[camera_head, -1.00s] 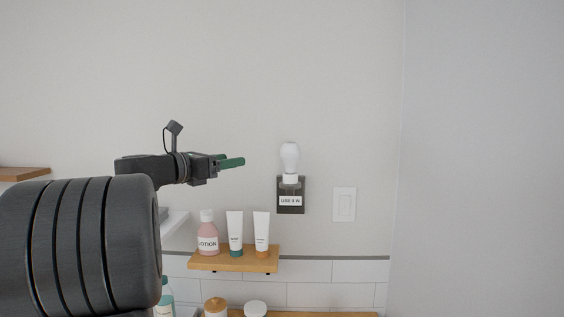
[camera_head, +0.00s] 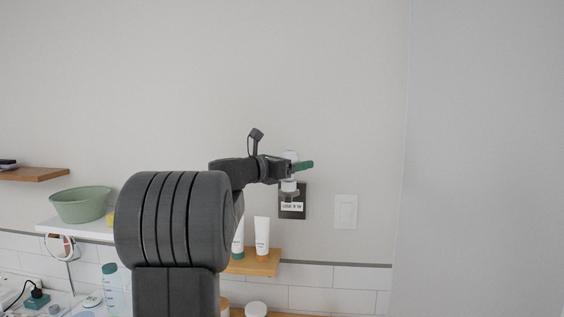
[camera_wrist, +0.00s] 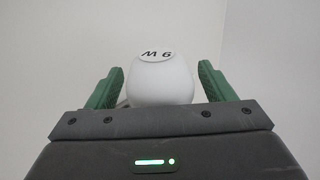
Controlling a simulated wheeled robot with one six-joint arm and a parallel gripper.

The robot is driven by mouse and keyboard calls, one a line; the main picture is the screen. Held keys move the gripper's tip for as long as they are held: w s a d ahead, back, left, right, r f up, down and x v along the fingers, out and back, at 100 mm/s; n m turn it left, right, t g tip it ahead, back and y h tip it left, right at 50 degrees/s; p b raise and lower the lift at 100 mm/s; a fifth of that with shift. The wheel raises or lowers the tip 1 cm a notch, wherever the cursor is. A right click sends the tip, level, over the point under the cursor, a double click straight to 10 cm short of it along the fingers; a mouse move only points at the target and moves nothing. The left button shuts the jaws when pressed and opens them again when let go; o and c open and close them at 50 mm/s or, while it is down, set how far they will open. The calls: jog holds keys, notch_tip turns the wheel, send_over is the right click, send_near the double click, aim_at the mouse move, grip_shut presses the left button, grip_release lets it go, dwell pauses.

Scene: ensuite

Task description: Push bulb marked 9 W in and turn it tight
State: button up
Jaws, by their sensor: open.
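The white bulb (camera_wrist: 160,80) shows in the wrist view with its "9 W" marking upside down near its top. In the head view the bulb (camera_head: 290,156) is mostly hidden behind my gripper (camera_head: 303,166), with its top and white base showing. It stands upright at the dark wall fixture (camera_head: 292,208), which has a white label. In the wrist view my gripper's (camera_wrist: 160,88) green fingers stand apart, one on each side of the bulb. Gaps show between the fingers and the bulb. How deep the bulb sits in its socket cannot be told.
A wooden shelf (camera_head: 262,265) with white tubes (camera_head: 262,235) is below the fixture. A light switch (camera_head: 346,211) is to its right. A green bowl (camera_head: 82,205) stands on a white shelf at left. The wall above is clear.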

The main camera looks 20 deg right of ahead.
jog(key=shift+d, duration=0.3)
jog(key=c, duration=1.2)
jog(key=shift+o, duration=0.2)
jog(key=shift+r+p, duration=0.1)
jog(key=shift+p, duration=0.2)
jog(key=shift+m+g+p, duration=0.35)
jog(key=shift+m+g, duration=0.05)
jog(key=shift+g, duration=0.2)
jog(key=shift+g+p, duration=0.3)
jog(key=shift+s+m+g+h, duration=0.1)
jog(key=shift+m+g+h, duration=0.2)
jog(key=shift+m+g, duration=0.35)
jog(key=shift+s+m+g, duration=0.2)
jog(key=shift+m+g, duration=0.75)
jog(key=shift+g, duration=0.6)
